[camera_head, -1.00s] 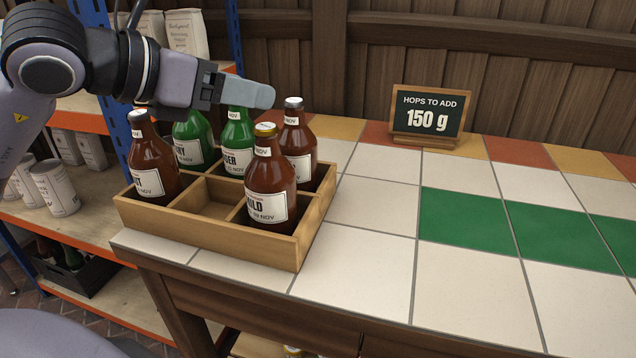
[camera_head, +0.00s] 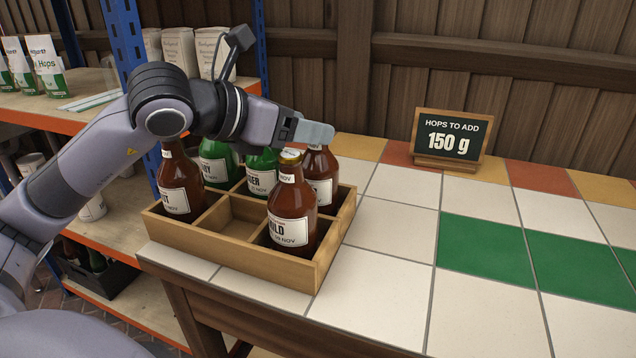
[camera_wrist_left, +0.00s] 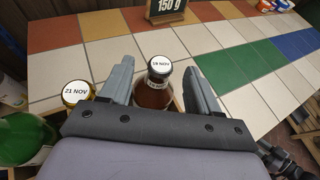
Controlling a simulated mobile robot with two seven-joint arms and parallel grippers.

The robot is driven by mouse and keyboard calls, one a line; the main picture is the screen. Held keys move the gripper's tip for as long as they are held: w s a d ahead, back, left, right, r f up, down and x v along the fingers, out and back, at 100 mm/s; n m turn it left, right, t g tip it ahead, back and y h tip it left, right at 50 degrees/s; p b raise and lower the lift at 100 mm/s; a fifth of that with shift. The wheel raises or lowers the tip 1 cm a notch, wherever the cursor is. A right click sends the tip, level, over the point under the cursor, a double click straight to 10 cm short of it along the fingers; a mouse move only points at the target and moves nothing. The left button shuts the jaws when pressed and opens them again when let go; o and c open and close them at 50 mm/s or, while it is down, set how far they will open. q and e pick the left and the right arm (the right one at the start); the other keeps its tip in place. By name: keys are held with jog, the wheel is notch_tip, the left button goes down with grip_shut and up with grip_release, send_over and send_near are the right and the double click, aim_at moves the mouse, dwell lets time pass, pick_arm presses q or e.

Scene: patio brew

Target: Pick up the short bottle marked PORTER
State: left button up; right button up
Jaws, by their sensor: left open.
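No label that I can read says PORTER. A brown bottle (camera_head: 321,178) stands in the far right compartment of the wooden crate (camera_head: 222,250); its name is not legible. My left gripper (camera_head: 318,134) is at its top and hides its cap and neck in the head view. Gaps show beside the cap.
A brown MILD bottle (camera_head: 291,217) stands just in front. Green bottles (camera_head: 262,172) and another brown bottle (camera_head: 180,185) share the crate. A gold cap (camera_wrist_left: 76,92) reading 21 NOV is left of the fingers.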

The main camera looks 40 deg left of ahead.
pick_arm(q)
jog(key=shift+w+d+f, duration=0.15)
jog(key=shift+w+f, duration=0.1)
jog(key=shift+w, duration=0.25)
grip_shut()
dwell(1.0)
jog(key=shift+r, duration=0.1)
